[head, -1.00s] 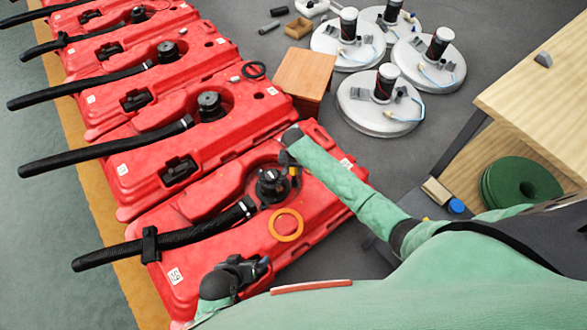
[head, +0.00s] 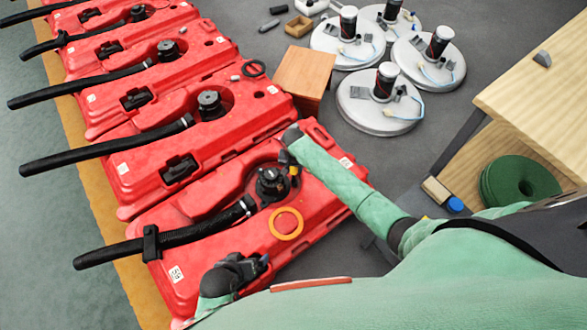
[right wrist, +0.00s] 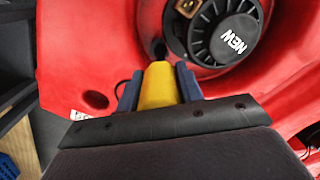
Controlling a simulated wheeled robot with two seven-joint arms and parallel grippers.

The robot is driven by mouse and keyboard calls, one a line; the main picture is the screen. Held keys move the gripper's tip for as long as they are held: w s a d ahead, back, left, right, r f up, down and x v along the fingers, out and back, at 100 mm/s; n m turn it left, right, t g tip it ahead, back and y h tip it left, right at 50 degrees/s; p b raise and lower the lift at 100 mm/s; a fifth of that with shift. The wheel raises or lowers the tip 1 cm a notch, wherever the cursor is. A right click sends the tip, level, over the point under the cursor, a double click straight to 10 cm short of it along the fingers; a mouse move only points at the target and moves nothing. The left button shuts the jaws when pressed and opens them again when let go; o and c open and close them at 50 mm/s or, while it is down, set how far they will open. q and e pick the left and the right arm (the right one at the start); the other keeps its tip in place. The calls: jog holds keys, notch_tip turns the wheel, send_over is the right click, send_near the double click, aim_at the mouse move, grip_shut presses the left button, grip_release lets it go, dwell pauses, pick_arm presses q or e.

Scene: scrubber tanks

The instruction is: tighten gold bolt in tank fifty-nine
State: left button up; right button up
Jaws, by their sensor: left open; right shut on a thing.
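The nearest red tank (head: 225,240) bears a label reading 59 (head: 176,273). A black round pump (head: 272,184) sits in its top recess; in the right wrist view the pump (right wrist: 228,40) reads NEW. My right gripper (head: 292,166) is at the recess edge, beside the pump. Its blue fingers are shut on a tapered yellow piece (right wrist: 158,86), whose far end is at the recess rim by a dark hole (right wrist: 159,49). I cannot tell whether this is the gold bolt or a tool. My left gripper (head: 262,264) is open and empty over the tank's near edge.
An orange ring (head: 286,224) lies on the tank by the pump. A black hose (head: 165,248) runs off left. More red tanks (head: 205,130) stand behind. A wooden block (head: 304,72), white round units (head: 380,108) and a wooden bench (head: 540,90) are around.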

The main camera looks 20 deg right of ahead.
jog(key=shift+f+p, duration=0.4)
jog(key=shift+p, duration=0.3)
dwell(2.2)
jog(key=shift+r+p, duration=2.55)
jog(key=shift+p, duration=0.25)
